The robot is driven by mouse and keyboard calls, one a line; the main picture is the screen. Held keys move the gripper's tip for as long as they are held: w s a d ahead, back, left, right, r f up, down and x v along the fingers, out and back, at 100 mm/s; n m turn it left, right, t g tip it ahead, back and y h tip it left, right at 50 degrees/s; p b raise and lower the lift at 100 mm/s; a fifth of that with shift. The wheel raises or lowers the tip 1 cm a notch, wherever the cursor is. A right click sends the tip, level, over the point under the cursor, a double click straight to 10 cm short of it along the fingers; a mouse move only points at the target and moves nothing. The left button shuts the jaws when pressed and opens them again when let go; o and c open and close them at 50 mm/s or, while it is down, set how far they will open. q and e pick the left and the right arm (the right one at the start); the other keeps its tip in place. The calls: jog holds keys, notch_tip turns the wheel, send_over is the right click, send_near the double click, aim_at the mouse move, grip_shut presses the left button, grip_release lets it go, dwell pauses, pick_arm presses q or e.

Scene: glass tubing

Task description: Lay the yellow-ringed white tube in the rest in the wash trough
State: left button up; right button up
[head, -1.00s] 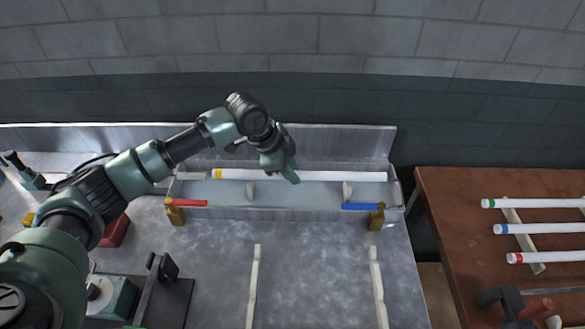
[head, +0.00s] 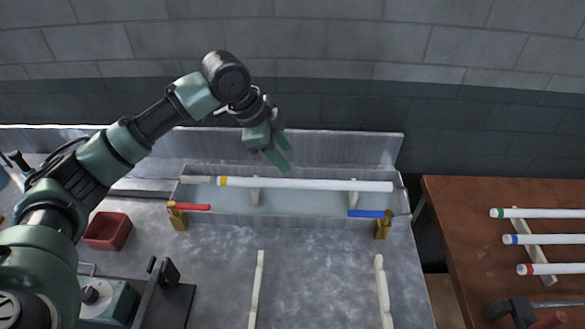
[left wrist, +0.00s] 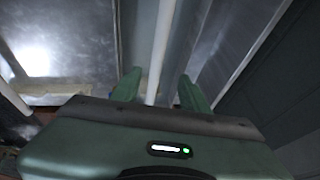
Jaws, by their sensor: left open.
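The yellow-ringed white tube (head: 310,185) lies lengthwise in the wash trough (head: 230,214), its yellow ring at the left end. It crosses the two pale supports of the rest (head: 255,194) and appears to lie on them. My left gripper (head: 281,155) is open and empty, above and behind the tube, apart from it. In the left wrist view the tube (left wrist: 161,50) runs between the two spread green fingers (left wrist: 158,90), at some distance beyond them. My right gripper is not in view.
Red (head: 192,207) and blue (head: 368,213) handles sit at the trough's front. Two pale bars (head: 257,290) stand on the bare metal bench. A red bin (head: 107,232) is at left. Green-, blue- and red-ringed tubes lie on a rack on the brown table (head: 455,230).

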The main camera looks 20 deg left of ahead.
pick_arm(q)
jog(key=shift+v, duration=1.6)
dwell(0.5)
